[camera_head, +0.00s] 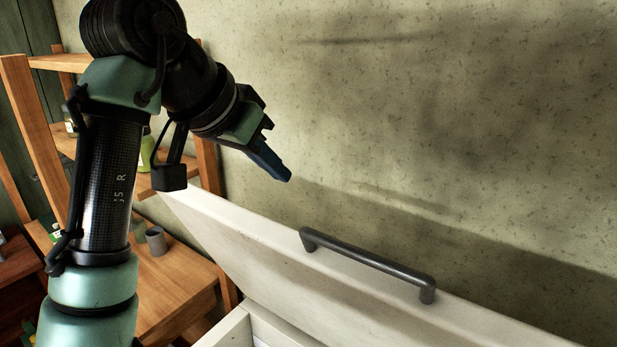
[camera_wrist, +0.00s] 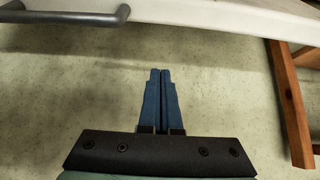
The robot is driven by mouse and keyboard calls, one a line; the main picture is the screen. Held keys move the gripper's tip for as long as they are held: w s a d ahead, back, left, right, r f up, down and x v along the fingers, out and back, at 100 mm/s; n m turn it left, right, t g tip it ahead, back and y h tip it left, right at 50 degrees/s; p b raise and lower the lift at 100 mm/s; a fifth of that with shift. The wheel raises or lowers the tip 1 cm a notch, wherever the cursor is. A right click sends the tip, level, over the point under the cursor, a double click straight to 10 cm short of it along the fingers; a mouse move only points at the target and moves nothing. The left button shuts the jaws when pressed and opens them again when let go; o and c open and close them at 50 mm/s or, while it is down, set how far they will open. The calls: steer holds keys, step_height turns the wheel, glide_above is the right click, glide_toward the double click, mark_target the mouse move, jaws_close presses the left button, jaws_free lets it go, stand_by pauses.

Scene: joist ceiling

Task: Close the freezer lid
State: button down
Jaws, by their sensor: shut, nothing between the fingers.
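The white freezer lid (camera_head: 255,245) stands raised and tilted in the head view, its hinge side hidden. A dark grey bar handle (camera_head: 368,262) is fixed along the lid near its upper edge. Part of the white freezer body (camera_head: 232,330) shows at the bottom. My gripper (camera_head: 288,178) is shut and empty, above the lid's upper edge and left of the handle, apart from both. In the wrist view my blue fingers (camera_wrist: 160,75) are together. The lid's edge (camera_wrist: 200,18) crosses the top there, and the handle (camera_wrist: 65,17) shows at top left.
A mottled green-grey wall (camera_head: 420,110) rises behind the lid. A wooden shelf unit (camera_head: 170,275) with bottles and a grey cup (camera_head: 156,240) stands at the left. In the wrist view a wooden post (camera_wrist: 289,105) is at the right.

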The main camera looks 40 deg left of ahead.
mark_target(287, 225)
steer(key=shift+w+f+p, duration=0.4)
steer(key=shift+f+p, duration=0.45)
steer(key=shift+f, duration=0.55)
steer(key=shift+w+f+p, duration=0.4)
steer(key=shift+f+p, duration=0.45)
steer(key=shift+f, duration=0.5)
steer(key=shift+w+f+p, duration=0.4)
steer(key=shift+f+p, duration=0.45)
steer(key=shift+f, duration=0.7)
steer(key=shift+s+a+f, duration=0.1)
